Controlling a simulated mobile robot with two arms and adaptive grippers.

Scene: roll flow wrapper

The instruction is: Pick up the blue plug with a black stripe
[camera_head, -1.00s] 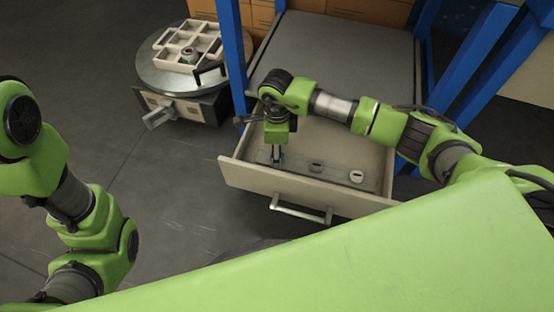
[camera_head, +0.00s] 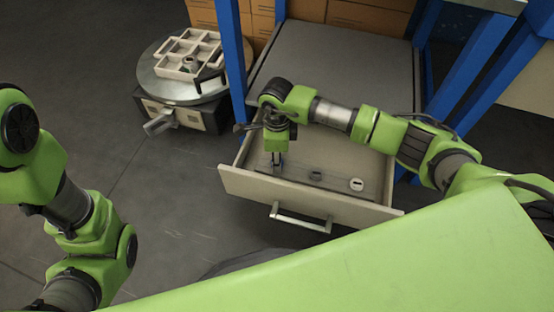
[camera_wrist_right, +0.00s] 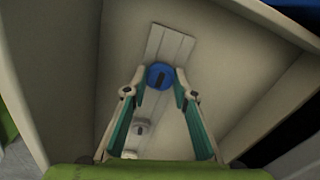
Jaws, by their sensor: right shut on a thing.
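The blue plug with a black stripe (camera_wrist_right: 160,76) shows in the right wrist view, on a pale strip (camera_wrist_right: 172,44) inside the drawer. My right gripper (camera_wrist_right: 160,92) is shut on this plug, with its two fingers on either side of it. In the head view my right gripper (camera_head: 277,165) points down into the open drawer (camera_head: 300,203) near its left end, and the plug there is mostly hidden by the fingers. My left gripper is out of view; only my left arm shows at the left edge.
A grey plug (camera_head: 315,176) and a white plug (camera_head: 357,184) lie in the drawer to the right. Drawer walls surround my right gripper. A round turntable (camera_head: 150,75) with a white divided tray (camera_head: 166,62) stands at the back left. Blue posts (camera_head: 233,60) flank the drawer unit.

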